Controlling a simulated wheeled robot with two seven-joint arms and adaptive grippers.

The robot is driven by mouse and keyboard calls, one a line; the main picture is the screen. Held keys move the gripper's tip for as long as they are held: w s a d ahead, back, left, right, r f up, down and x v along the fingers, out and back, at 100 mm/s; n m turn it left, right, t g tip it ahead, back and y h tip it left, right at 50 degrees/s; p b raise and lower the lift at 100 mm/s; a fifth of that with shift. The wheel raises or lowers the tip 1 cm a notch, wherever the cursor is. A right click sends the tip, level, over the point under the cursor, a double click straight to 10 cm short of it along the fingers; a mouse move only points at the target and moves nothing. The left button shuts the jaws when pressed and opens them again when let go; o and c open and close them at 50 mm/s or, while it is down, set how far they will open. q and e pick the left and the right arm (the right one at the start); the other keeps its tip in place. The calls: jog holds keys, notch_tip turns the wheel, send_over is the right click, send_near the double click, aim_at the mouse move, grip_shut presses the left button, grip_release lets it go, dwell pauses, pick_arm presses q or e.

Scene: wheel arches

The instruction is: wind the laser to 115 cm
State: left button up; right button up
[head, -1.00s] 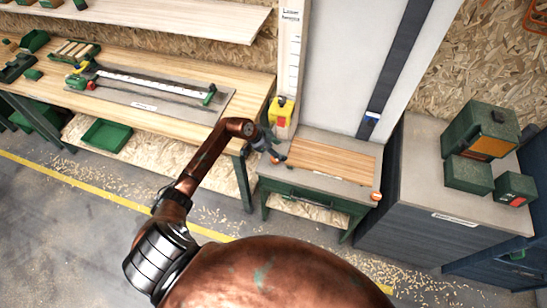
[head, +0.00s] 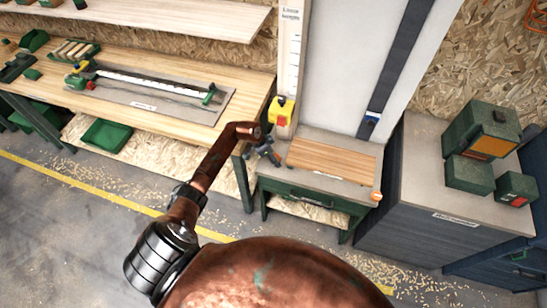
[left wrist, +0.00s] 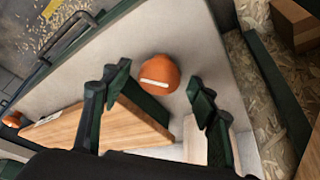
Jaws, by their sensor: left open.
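The pale upright scale (head: 290,60), labelled for laser height, stands at the back left of the small bench. A yellow box with a red front (head: 281,110), apparently the laser carriage, sits low on it; the number beside it is too small to read. My left gripper (head: 268,153) is open below the box, over the bench's left end. In the left wrist view, an orange knob with a white mark (left wrist: 159,75) lies ahead, between the lines of my open fingers (left wrist: 158,100), with nothing held. That knob is hidden in the head view. My right gripper is out of view.
A wooden board (head: 330,160) lies on the small bench, right of my gripper. Another orange knob (head: 376,196) is at its front right corner. A dark rail (head: 395,65) rises behind. A long workbench (head: 150,62) is left; a cabinet with green boxes (head: 468,172) is right.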

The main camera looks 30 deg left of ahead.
pick_arm(q)
jog(key=shift+c, duration=0.5)
jog(key=c, duration=1.1)
jog(key=shift+o, duration=0.2)
jog(key=shift+a+m, duration=0.15)
jog(key=shift+m, duration=0.15)
jog(key=shift+w+a+m+g+h+b, duration=0.1)
jog(key=shift+m+g+h+b, duration=0.25)
jog(key=shift+m, duration=0.65)
jog(key=m, duration=0.1)
jog(key=m+b, duration=0.1)
jog(key=shift+w+a+f+m+g+h+b, duration=0.1)
jog(key=shift+w+m+g+h+b, duration=0.05)
jog(key=shift+m+g+h+b, duration=0.2)
jog(key=m+b, duration=0.1)
jog(key=m, duration=0.1)
jog(key=m+g+b, duration=0.1)
jog(key=m+b, duration=0.1)
jog(key=shift+w+g+h, duration=0.2)
jog(key=shift+g+h, duration=0.1)
jog(key=shift+w+m+g+b, duration=0.1)
jog(key=shift+m+g+b, duration=0.4)
jog(key=shift+m+b, duration=1.1)
